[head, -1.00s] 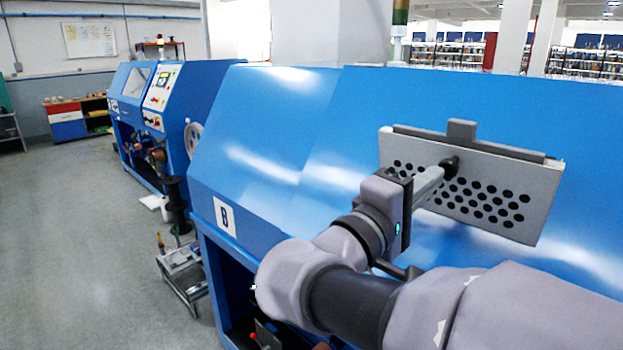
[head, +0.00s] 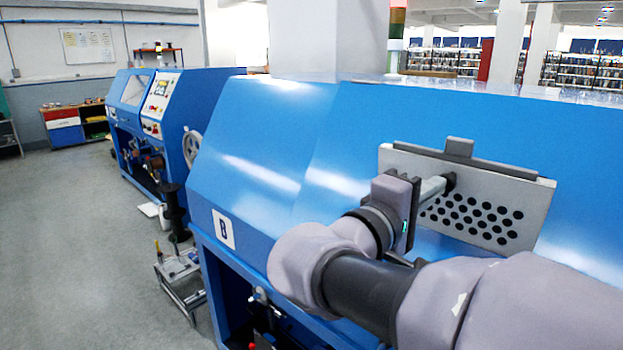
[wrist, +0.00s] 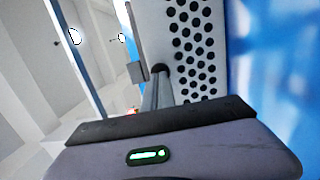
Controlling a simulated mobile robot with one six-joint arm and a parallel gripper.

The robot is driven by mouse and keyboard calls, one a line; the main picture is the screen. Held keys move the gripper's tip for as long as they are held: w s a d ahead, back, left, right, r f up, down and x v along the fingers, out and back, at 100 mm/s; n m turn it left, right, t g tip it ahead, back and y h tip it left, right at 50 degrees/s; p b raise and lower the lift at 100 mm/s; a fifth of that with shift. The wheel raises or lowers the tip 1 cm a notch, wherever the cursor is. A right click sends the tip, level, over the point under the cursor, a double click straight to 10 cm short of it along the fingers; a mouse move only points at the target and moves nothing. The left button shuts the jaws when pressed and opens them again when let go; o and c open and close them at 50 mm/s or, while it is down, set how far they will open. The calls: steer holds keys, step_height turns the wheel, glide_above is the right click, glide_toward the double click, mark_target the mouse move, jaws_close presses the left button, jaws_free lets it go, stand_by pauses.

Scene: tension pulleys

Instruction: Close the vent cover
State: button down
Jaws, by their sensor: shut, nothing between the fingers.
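The vent cover (head: 525,195) is a grey plate with rows of round black holes, on the sloped blue face of the machine (head: 280,150). A dark strip with a small tab runs along its top edge. The cover also shows in the wrist view (wrist: 200,80). My gripper (head: 449,181) is shut and empty, with its tips at the upper left part of the cover's face; they appear to touch it. In the wrist view the gripper's tip (wrist: 160,72) is by the cover's edge beside the holes. My wrist hides the cover's lower left part.
The blue machine's sloped face lies around the cover and under my arm. A second blue machine (head: 140,120) stands at the far left. A small metal cart (head: 180,270) stands on the floor at left. The grey floor beyond it is open.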

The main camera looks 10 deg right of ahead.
mark_target(452, 152)
steer(key=shift+w+d+r+g+y+p, duration=0.4)
steer(key=shift+d+r+y+p, duration=0.25)
steer(key=shift+p, duration=0.75)
steer(key=shift+w+d+r+g+y+p, duration=0.4)
steer(key=shift+r+p, duration=0.35)
steer(key=shift+p, duration=0.6)
steer(key=d+p, duration=0.1)
steer(key=p, duration=0.1)
steer(key=w+d+r+y+p, duration=0.1)
steer(key=p, duration=0.1)
steer(key=shift+w+r+g+p, duration=0.1)
steer(key=shift+w+g+p, duration=0.15)
steer(key=shift+g+p, duration=0.15)
steer(key=d+y+p, duration=0.1)
steer(key=w+d+g+y+p, duration=0.1)
steer(key=shift+w+r+n+p, duration=0.2)
steer(key=shift+n+p, duration=0.1)
steer(key=shift+p, duration=0.1)
steer(key=shift+w+d+f+p, duration=0.1)
steer(key=shift+w+d+p, duration=0.35)
steer(key=shift+w+d, duration=0.2)
